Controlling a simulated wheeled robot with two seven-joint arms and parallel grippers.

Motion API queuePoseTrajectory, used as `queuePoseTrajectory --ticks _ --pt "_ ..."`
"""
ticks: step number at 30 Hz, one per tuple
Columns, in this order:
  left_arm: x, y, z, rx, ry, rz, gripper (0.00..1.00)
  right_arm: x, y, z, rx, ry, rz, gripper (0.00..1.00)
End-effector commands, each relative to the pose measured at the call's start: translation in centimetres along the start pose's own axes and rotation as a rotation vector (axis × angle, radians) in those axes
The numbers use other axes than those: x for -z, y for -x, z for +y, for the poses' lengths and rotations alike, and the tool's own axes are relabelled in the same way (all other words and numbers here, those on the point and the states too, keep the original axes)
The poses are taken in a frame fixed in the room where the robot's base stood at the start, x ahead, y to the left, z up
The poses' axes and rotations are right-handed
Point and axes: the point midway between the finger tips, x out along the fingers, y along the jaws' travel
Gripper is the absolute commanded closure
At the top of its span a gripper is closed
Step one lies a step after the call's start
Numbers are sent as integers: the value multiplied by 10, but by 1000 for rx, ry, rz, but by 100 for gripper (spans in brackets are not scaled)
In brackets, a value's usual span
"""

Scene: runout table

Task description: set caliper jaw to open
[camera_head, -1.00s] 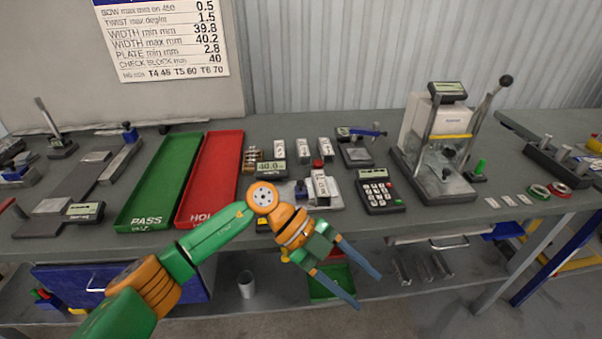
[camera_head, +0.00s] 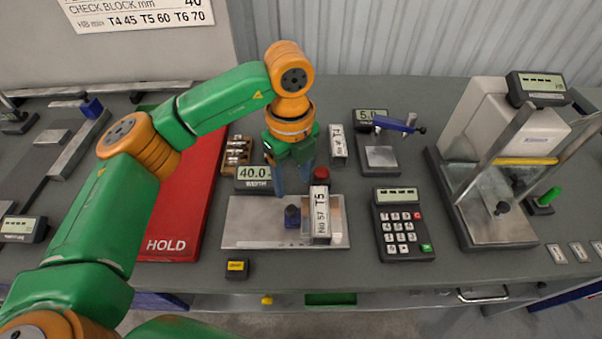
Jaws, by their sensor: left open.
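The width caliper is a grey metal plate (camera_head: 248,222) on the table, with a display (camera_head: 253,173) reading 40.0 at its back edge. A small dark-blue knob (camera_head: 292,212), which looks like its jaw's handle, stands mid-plate. A block labelled No 57 T5 (camera_head: 321,215) stands on the plate just right of the knob. I cannot tell whether the jaw touches it. My left gripper (camera_head: 292,187) is open and empty, fingers pointing down, above and behind the knob near the plate's back edge. My right gripper is out of view.
A red HOLD tray (camera_head: 178,215) lies left, partly behind my left arm. A red button (camera_head: 320,174) stands behind the block. A keypad (camera_head: 402,222) and a small blue-levered gauge (camera_head: 380,157) are to the right, beside a larger press (camera_head: 493,150).

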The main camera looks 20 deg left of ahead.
Motion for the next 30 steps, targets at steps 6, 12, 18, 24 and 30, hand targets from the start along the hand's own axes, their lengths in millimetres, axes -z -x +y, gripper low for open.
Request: queuePoseTrajectory --ticks 6,12,18,24,30 --pt "1 -38 1 -6 -1 4 41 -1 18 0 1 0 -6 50" --pt "1 -64 0 -2 -2 2 41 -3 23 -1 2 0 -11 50" --pt "1 -68 0 0 -2 3 41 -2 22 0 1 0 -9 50" --pt "1 -67 0 0 -2 3 87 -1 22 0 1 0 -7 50" --pt "1 -67 0 0 -2 3 100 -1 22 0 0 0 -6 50"
